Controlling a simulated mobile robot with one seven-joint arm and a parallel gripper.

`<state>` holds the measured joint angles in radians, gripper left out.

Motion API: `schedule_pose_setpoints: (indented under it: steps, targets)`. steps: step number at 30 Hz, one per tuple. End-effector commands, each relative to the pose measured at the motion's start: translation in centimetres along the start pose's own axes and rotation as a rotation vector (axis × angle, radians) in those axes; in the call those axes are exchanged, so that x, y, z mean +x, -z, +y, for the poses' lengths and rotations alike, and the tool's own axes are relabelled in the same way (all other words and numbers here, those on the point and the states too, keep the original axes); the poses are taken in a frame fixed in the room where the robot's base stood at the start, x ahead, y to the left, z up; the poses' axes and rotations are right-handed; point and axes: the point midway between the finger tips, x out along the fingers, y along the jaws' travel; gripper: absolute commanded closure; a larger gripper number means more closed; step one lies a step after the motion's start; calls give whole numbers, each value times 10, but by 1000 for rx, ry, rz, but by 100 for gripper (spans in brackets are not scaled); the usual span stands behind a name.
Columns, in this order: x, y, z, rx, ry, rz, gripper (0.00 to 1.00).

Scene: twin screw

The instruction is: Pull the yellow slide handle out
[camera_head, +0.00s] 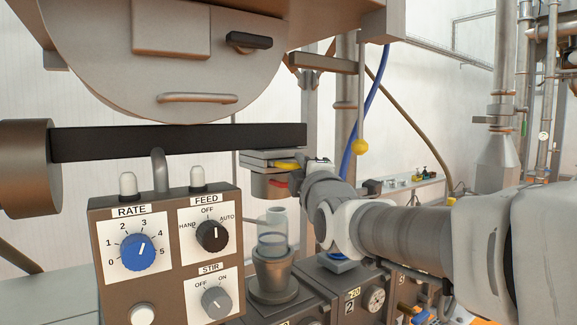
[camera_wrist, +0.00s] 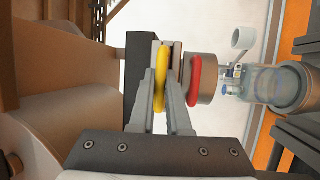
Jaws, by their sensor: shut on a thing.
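The yellow slide handle (camera_head: 285,166) is a small bar on the flat slide plates below the black beam, left of my gripper (camera_head: 299,168) in the head view. In the wrist view the yellow handle (camera_wrist: 160,72) stands as a rounded bar between the two grey fingers of my gripper (camera_wrist: 163,88). The fingers are shut on it. My arm reaches in from the right of the head view. The handle's far side is hidden by the fingers.
A red handle (camera_wrist: 195,82) on a round grey outlet (camera_wrist: 210,75) sits close beside my fingers. A clear glass vessel (camera_head: 272,235) stands below. The control box (camera_head: 170,285) with dials is at front left. A yellow ball pull (camera_head: 360,146) hangs to the right.

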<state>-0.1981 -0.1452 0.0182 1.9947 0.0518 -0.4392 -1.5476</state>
Motion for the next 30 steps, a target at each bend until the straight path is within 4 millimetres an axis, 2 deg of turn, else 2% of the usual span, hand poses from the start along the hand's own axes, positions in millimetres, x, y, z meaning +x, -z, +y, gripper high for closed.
schedule_pose_setpoints:
  steps: [22,26,30]
  targets:
    - [-1,-1,0,0,-1,0,100]
    - [-13,-6,0,-1,-4,0,100]
    - [-35,-14,3,-1,-6,0,100]
